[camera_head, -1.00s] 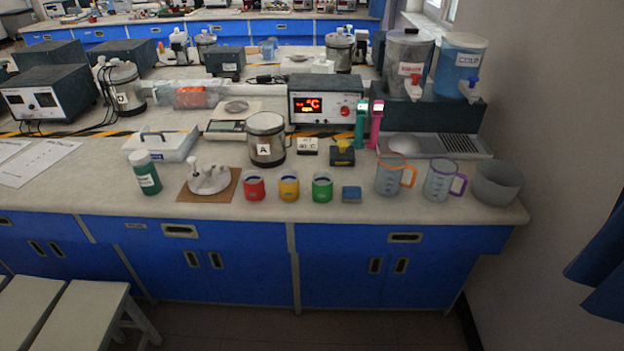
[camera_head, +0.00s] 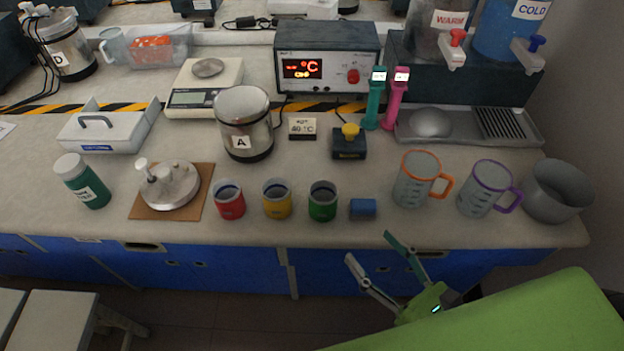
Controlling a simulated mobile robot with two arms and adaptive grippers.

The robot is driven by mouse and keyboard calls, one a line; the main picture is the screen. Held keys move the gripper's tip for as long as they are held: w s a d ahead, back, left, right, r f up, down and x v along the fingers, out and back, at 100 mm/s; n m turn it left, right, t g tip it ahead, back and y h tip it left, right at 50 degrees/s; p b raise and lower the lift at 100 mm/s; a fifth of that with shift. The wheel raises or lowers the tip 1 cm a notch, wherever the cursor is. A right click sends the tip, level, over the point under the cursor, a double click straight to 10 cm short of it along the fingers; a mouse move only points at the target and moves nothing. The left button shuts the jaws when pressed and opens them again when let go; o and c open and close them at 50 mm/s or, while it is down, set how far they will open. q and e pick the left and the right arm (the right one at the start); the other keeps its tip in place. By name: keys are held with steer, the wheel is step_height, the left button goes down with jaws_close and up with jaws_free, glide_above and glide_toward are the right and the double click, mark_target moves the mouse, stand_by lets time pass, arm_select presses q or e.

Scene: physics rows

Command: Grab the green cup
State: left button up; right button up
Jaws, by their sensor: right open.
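The green cup (camera_head: 322,202) stands upright on the bench near its front edge, just right of the yellow cup (camera_head: 277,199) and the red cup (camera_head: 229,200). A small blue block (camera_head: 363,207) lies close on its right. My right gripper (camera_head: 368,248) comes in from the lower right on a green arm. It is open and empty, with its fingers spread at the bench's front edge, below and to the right of the green cup. It does not touch the cup. My left gripper is out of view.
An orange-handled jug (camera_head: 415,181) and a purple-handled jug (camera_head: 484,190) stand to the right, beside a grey bowl (camera_head: 555,192). A yellow-knobbed device (camera_head: 349,145) and metal pot A (camera_head: 246,124) stand behind the cups. A stool (camera_head: 60,318) is at lower left.

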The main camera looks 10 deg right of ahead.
mark_target(332, 204)
steer(key=shift+n+y, duration=0.3)
steer(key=shift+n, duration=0.3)
steer(key=x, duration=0.2)
steer(key=r+p+x, duration=0.1)
steer(key=x, duration=0.2)
steer(key=p+x, duration=0.1)
steer(key=x, duration=0.2)
steer(key=shift+w+a+r, duration=0.1)
steer(key=shift+a+r, duration=0.15)
steer(key=shift+r, duration=0.15)
steer(key=shift+w+a+p, duration=0.2)
steer(key=shift+w+p, duration=0.1)
steer(key=shift+w, duration=0.05)
steer(key=shift+w+a+r, duration=0.1)
steer(key=shift+w, duration=0.15)
steer(key=p+x, duration=0.2)
steer(key=x, duration=0.1)
steer(key=shift+w+a+r, duration=0.1)
steer(key=shift+w+a, duration=0.05)
steer(key=shift+a, duration=0.1)
steer(key=shift+w+a, duration=0.2)
steer(key=shift+w, duration=0.3)
steer(key=c, duration=1.2)
